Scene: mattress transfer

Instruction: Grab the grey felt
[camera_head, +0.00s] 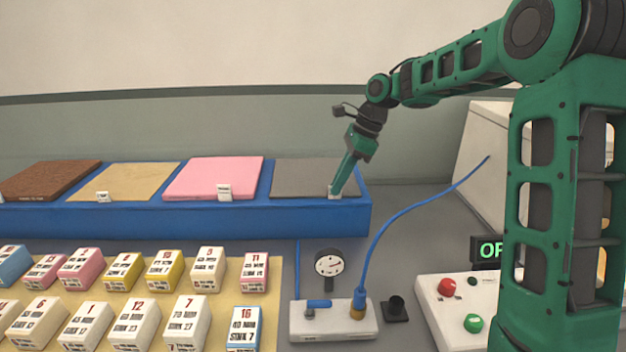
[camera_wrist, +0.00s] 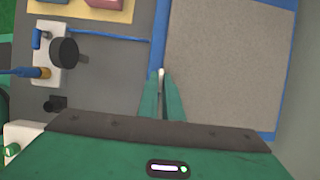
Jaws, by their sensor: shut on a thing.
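The grey felt (camera_head: 305,178) is a flat square at the right end of a blue platform (camera_head: 200,220). In the wrist view the grey felt (camera_wrist: 225,75) lies flat, right of the fingers, with blue platform around it. A small white tab (camera_head: 334,194) stands at the felt's front edge, near its right corner. My gripper (camera_head: 336,188) reaches down to this tab from the upper right. In the wrist view my gripper (camera_wrist: 161,78) is shut, with the white tab between its fingertips. The fingers hide part of the tab.
Pink (camera_head: 213,178), tan (camera_head: 125,182) and brown (camera_head: 50,181) squares lie left of the felt. Several labelled blocks (camera_head: 134,323) stand in front. A blue cable (camera_head: 400,222) rises from a white socket box (camera_head: 333,322). A button box (camera_head: 465,305) is at the right.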

